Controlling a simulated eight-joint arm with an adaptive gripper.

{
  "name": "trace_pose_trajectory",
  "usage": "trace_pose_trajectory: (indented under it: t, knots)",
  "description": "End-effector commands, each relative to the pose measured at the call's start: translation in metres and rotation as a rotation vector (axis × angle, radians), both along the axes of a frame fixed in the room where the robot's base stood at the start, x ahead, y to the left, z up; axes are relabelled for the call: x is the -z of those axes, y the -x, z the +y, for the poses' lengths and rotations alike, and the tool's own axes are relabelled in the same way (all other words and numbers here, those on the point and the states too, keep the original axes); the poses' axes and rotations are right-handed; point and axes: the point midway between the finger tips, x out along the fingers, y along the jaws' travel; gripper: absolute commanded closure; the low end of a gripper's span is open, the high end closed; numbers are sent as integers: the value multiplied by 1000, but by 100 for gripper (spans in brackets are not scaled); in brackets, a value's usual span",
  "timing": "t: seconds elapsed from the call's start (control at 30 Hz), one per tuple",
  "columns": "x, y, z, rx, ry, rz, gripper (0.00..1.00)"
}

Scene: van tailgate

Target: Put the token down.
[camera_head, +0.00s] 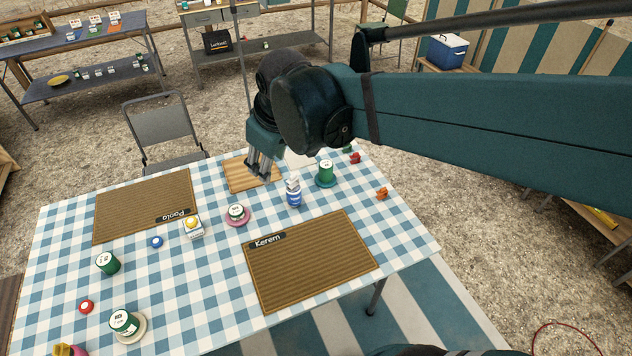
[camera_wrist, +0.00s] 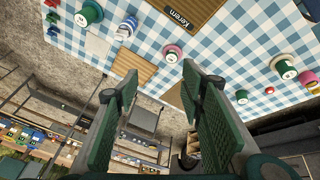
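My gripper (camera_head: 261,176) hangs over the small wooden board (camera_head: 238,177) at the far side of the table. In the wrist view its two green-padded fingers (camera_wrist: 160,78) stand well apart, and I see nothing between them. A blue round token (camera_head: 157,241) lies on the checked cloth below the Paola mat (camera_head: 130,205). A red round token (camera_head: 86,307) lies further down on the left. Both are away from my gripper. The frames do not show which token the task means.
The Kerem mat (camera_head: 315,265) lies at the front right. Around the board stand a blue-and-white bottle (camera_head: 293,193), a green can (camera_head: 325,172) and a can on a pink saucer (camera_head: 246,221). A yellow-topped box (camera_head: 193,229) stands near Paola's mat. A grey chair (camera_head: 163,130) stands behind.

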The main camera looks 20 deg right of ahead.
Motion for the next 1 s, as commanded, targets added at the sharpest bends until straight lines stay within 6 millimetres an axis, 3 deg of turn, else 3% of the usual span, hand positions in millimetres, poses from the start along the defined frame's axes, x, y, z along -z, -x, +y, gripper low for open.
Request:
trace_pose_trajectory:
  t: [0.7, 1.0]
  knots:
    - [6, 104, -65, 402, -169, -144, 61]
    - [15, 127, -78, 506, -221, -183, 61]
